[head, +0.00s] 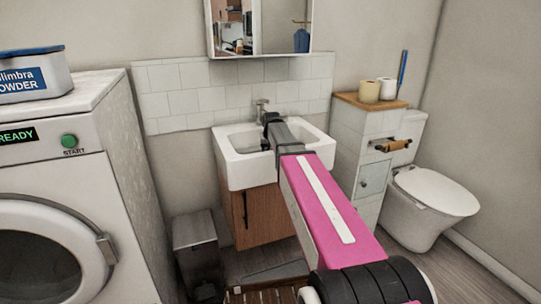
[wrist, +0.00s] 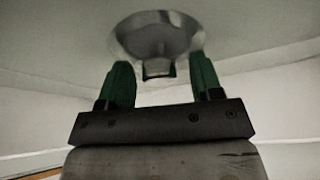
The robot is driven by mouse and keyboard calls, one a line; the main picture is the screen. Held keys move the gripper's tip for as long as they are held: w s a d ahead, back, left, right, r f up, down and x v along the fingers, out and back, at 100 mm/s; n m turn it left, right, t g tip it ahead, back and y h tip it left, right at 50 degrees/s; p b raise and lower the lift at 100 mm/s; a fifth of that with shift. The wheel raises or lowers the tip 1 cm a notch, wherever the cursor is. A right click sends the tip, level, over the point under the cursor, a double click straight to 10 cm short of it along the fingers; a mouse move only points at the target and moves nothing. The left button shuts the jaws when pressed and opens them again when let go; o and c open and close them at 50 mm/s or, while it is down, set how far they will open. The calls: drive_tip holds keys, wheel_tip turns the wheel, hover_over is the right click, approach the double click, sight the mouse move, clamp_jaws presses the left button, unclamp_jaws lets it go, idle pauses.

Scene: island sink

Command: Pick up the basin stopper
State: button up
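The basin stopper (wrist: 158,32) shows in the wrist view as a round, shiny metal disc at the top centre, set in the pale basin surface. My gripper (wrist: 158,70) is open, with its two green-tipped fingers apart just below the disc in the picture. A small dark-edged shape shows at the disc's lower rim between the fingers; I cannot tell whether it is a part or a reflection. No contact is clear. In the head view my gripper (head: 269,119) is inside the white sink (head: 249,170), and my arm hides the stopper there.
A faucet (head: 261,106) stands at the sink's back. A washing machine (head: 60,190) is at left, a bin (head: 196,250) below the sink's left. A cabinet with paper rolls (head: 368,91) and a toilet (head: 430,200) are at right. A mirror cabinet (head: 285,28) hangs above.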

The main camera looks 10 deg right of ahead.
drive_tip(key=c, duration=0.8)
drive_tip(key=shift+r, duration=0.1)
